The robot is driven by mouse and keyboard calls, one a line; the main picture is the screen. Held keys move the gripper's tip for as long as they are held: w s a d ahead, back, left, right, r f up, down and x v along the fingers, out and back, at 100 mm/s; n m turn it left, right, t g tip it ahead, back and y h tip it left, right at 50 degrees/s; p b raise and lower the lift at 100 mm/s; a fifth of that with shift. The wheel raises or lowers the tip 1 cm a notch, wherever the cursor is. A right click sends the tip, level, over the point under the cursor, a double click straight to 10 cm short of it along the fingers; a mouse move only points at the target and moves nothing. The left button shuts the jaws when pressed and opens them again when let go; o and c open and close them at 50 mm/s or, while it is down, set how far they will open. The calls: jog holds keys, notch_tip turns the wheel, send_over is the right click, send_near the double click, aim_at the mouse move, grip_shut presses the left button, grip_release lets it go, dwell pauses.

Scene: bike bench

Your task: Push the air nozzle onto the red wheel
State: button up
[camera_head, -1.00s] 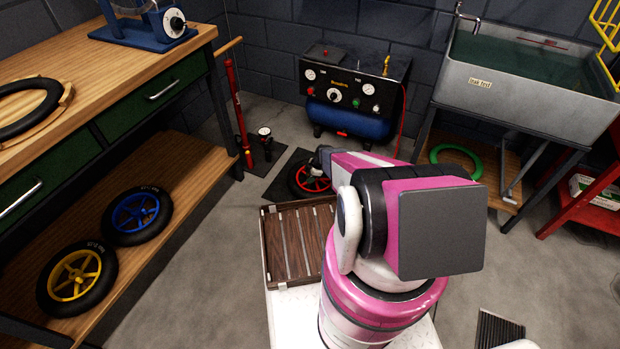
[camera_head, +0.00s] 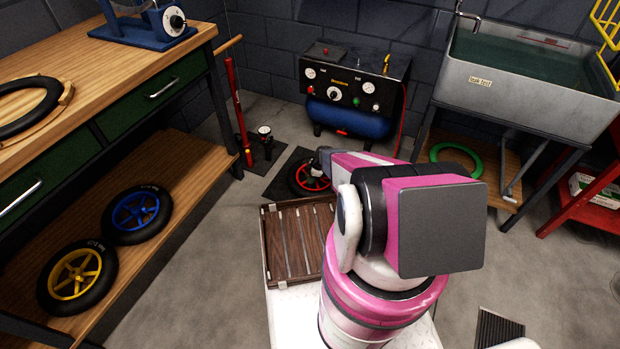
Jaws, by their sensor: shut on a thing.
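The red wheel (camera_head: 302,181), a black tyre with red spokes, lies on a dark mat (camera_head: 283,174) on the floor in front of the compressor. My arm covers its right part. The dark end of my arm that shows (camera_head: 325,157) is over the wheel's right side in the picture. My gripper's fingers are hidden behind my arm. The air nozzle does not show. A red hose (camera_head: 401,135) hangs from the compressor's right side and runs down behind my arm. Whether the nozzle touches the wheel cannot be seen.
The compressor (camera_head: 352,92) stands against the back wall. A red floor pump (camera_head: 238,115) stands left of the mat. Blue (camera_head: 137,215) and yellow (camera_head: 76,275) wheels lie on the bench's lower shelf. A sink (camera_head: 520,85) is at the right. The floor left of my slatted tray (camera_head: 290,232) is clear.

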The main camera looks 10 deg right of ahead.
jog(key=shift+f, duration=0.85)
jog(key=o, duration=1.1)
jog(key=shift+c, duration=0.2)
jog(key=v, duration=1.1)
jog(key=s+a+r+m+h, duration=0.1)
jog(key=s+r+m, duration=0.5)
jog(key=r, duration=0.6)
jog(key=s+a+r+m+h, duration=0.1)
jog(key=s+r+m, duration=0.5)
jog(key=r, duration=0.6)
jog(key=s+a+r+m+h, duration=0.2)
jog(key=s+r+m, duration=0.3)
jog(key=s+r, duration=0.4)
jog(key=shift+s+r+m, duration=0.15)
jog(key=shift+r+m, duration=0.25)
jog(key=shift+r, duration=1.7)
